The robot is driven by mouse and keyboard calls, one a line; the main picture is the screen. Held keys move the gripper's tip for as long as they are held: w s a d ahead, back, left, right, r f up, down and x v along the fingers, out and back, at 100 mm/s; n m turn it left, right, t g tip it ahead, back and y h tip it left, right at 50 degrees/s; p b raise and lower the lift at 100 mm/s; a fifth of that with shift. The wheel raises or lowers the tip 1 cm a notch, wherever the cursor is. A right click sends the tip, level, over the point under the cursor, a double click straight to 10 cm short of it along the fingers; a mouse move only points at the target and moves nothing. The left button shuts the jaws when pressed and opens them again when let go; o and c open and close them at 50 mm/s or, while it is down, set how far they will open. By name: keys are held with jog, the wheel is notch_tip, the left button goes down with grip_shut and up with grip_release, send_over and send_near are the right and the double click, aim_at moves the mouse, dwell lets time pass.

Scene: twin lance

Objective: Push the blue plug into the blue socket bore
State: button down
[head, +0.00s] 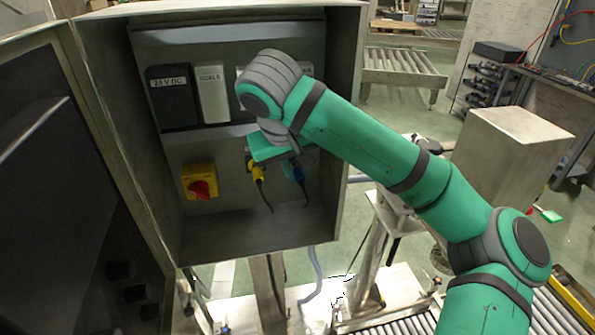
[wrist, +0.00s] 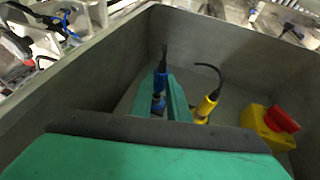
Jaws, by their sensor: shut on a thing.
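The blue plug (wrist: 160,82) sits between the two green fingers of my gripper (wrist: 164,100) in the wrist view, with its dark cable rising from it. My gripper is shut on it. In the head view the blue plug (head: 298,174) shows just below my gripper (head: 290,158), near the cabinet's back panel. A yellow plug (head: 258,175) with a dark cable is just left of it; it also shows in the wrist view (wrist: 206,106). The blue socket bore is hidden behind my gripper, so I cannot tell how far the plug is in it.
The open grey cabinet (head: 354,110) surrounds the work area, its door (head: 75,190) swung to the left. A yellow box with a red knob (head: 200,188) is on the panel left of the plugs. A 24 V DC unit (head: 172,97) is above. The cabinet's lower space is clear.

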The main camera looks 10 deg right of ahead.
jog(key=shift+w, duration=0.6)
jog(key=shift+w, duration=0.25)
dwell(0.3)
jog(key=shift+s+d, duration=0.1)
jog(key=shift+w, duration=0.4)
dwell(1.1)
jog(key=c, duration=1.4)
grip_release()
jog(key=shift+s, duration=0.1)
